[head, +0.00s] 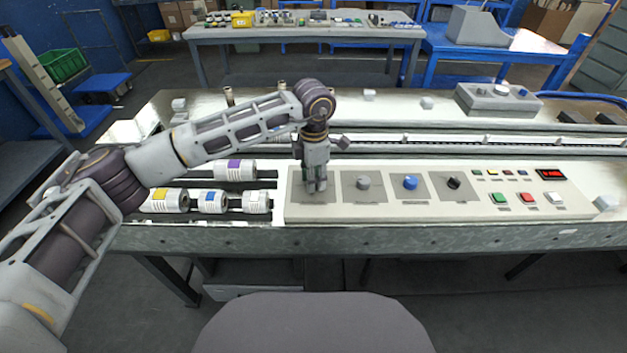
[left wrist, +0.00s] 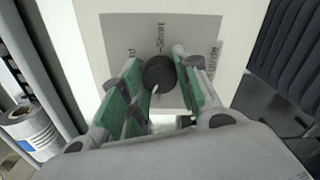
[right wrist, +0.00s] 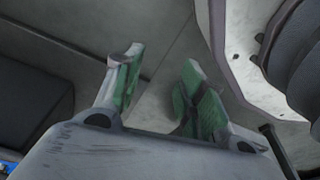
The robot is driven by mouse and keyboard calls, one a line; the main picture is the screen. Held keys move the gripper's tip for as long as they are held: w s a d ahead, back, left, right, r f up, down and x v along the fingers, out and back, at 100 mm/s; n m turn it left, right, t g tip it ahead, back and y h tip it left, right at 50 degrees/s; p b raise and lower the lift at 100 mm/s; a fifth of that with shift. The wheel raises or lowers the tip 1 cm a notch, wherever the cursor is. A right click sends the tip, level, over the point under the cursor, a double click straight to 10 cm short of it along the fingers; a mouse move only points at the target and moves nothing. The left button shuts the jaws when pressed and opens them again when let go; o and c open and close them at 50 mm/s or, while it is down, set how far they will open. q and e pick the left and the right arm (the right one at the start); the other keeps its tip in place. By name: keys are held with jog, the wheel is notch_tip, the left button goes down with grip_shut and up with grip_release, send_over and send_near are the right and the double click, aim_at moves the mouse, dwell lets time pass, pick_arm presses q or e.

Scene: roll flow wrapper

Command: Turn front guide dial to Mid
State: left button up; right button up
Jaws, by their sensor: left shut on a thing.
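My left gripper (head: 316,186) reaches down over the leftmost dial plate (head: 299,190) of the pale control panel and hides the dial there. In the left wrist view the round dark dial (left wrist: 159,72) sits between the green-padded fingers of the left gripper (left wrist: 160,86), which are shut on it. A white mark on the dial points toward the bottom of that picture. A label reading "Short" stands above the dial; labels to its left and right are partly hidden. My right gripper (right wrist: 160,88) is open and empty in the right wrist view; it is not in the head view.
Labelled rolls (head: 213,202) lie left of the panel. A conveyor rail runs behind.

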pick_arm(q)
jog(key=m+b, duration=0.2)
jog(key=m, duration=0.2)
jog(key=m+b, duration=0.2)
jog(key=m, duration=0.4)
jog(key=shift+b, duration=0.35)
jog(key=shift+m, duration=0.5)
jog(key=shift+m+b, duration=0.45)
jog(key=shift+m, duration=0.75)
jog(key=m+b, duration=0.1)
jog(key=m, duration=0.3)
jog(key=shift+r+m, duration=0.1)
jog(key=shift+m, duration=0.4)
pick_arm(e)
jog(key=w+a+r, duration=0.2)
jog(key=r, duration=0.6)
jog(key=w+a+r+y, duration=0.1)
jog(key=a+r, duration=0.2)
jog(key=r, duration=0.6)
jog(key=shift+w, duration=0.4)
jog(key=shift+s+f, duration=0.2)
